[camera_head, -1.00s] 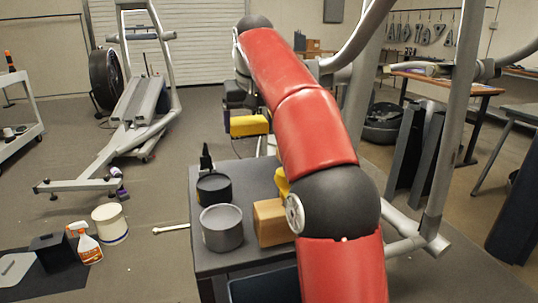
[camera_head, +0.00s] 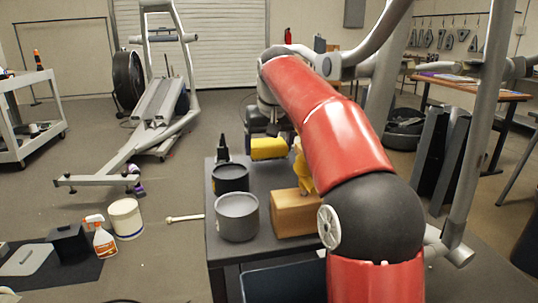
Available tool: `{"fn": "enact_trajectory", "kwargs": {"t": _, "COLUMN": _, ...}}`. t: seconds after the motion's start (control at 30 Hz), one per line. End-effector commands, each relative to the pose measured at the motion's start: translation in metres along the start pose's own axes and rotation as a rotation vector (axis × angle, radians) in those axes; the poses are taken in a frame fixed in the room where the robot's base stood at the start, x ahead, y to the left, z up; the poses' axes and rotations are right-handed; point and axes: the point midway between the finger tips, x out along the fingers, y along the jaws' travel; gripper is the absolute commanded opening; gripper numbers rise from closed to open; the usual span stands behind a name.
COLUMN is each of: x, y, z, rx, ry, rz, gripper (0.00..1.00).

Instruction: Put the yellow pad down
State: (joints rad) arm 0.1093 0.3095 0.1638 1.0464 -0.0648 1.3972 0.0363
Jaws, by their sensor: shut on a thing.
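The yellow pad (camera_head: 268,148) is a small block above the far part of the dark grey table (camera_head: 222,242). My gripper (camera_head: 268,134) is dark, partly hidden behind my red arm, and shut on the pad from above. The pad looks close to the table top, but I cannot tell whether it touches it. It is just beyond the black can and to its right. Another yellow object (camera_head: 302,166) stands to the right of the pad, partly covered by my arm.
A black can (camera_head: 231,180), a grey can (camera_head: 237,217), a wooden block (camera_head: 296,213) and a black bottle (camera_head: 223,150) crowd the table's left and near parts. Elliptical frame bars (camera_head: 468,130) rise at the right. A spray bottle (camera_head: 104,240) and white bucket (camera_head: 126,219) stand on the floor.

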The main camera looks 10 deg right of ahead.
Motion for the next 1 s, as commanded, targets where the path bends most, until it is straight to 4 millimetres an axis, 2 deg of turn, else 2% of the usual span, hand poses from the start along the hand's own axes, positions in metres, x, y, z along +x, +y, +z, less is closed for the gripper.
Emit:
{"fn": "enact_trajectory", "kwargs": {"t": 0.17, "x": 0.011, "y": 0.0, "z": 0.005, "rx": 0.0, "ry": 0.001, "rz": 0.0, "gripper": 0.65}}
{"fn": "enact_trajectory", "kwargs": {"t": 0.43, "x": 0.013, "y": 0.0, "z": 0.005, "rx": 0.0, "ry": 0.001, "rz": 0.0, "gripper": 0.65}}
{"fn": "enact_trajectory", "kwargs": {"t": 0.47, "x": 0.012, "y": 0.0, "z": 0.005, "rx": 0.0, "ry": 0.001, "rz": 0.0, "gripper": 0.86}}
{"fn": "enact_trajectory", "kwargs": {"t": 0.57, "x": 0.012, "y": 0.0, "z": 0.005, "rx": 0.0, "ry": 0.001, "rz": 0.0, "gripper": 0.99}}
{"fn": "enact_trajectory", "kwargs": {"t": 0.93, "x": 0.019, "y": 0.0, "z": 0.008, "rx": 0.0, "ry": 0.001, "rz": 0.0, "gripper": 1.0}}
{"fn": "enact_trajectory", "kwargs": {"t": 1.0, "x": 0.002, "y": 0.0, "z": 0.005, "rx": 0.0, "ry": 0.004, "rz": 0.0, "gripper": 1.0}}
